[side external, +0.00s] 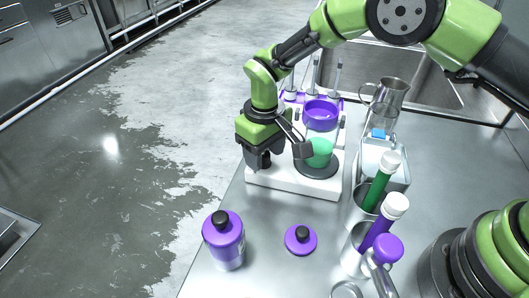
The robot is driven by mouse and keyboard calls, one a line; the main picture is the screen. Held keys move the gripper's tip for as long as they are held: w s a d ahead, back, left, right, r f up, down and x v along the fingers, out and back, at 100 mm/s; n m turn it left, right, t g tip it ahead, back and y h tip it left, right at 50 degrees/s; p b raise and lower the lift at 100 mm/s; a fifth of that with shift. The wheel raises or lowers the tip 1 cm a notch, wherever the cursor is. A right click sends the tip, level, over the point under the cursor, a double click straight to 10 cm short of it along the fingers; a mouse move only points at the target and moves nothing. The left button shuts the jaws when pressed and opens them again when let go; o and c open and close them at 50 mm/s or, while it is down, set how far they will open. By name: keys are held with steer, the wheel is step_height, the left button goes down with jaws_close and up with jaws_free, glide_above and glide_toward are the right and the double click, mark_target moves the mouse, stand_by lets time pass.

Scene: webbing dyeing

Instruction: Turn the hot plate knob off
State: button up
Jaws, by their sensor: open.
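The hot plate (292,184) is a white slab on the steel bench, with a round dark grey heating disc (318,171) on its right side. A small green cup (320,153) stands on the disc. My gripper (283,156) is open over the left part of the hot plate, left of the cup. One dark finger reaches close to the cup; whether it touches I cannot tell. The other dark finger is low at the left. The knob cannot be made out; the gripper covers that part of the hot plate.
A purple bottle (224,242) and a black-knobbed purple lid (301,240) stand in front. Capped green (376,190) and purple (380,226) tubes stand in metal cups at right. A purple bowl (320,114) and steel pitcher (388,98) are behind. The bench between bottle and lid is clear.

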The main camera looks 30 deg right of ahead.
mark_target(265, 153)
steer(key=shift+f, duration=0.4)
steer(key=c, duration=0.9)
steer(key=shift+n, duration=1.5)
steer(key=o, duration=0.9)
step_height(265, 153, up, 10)
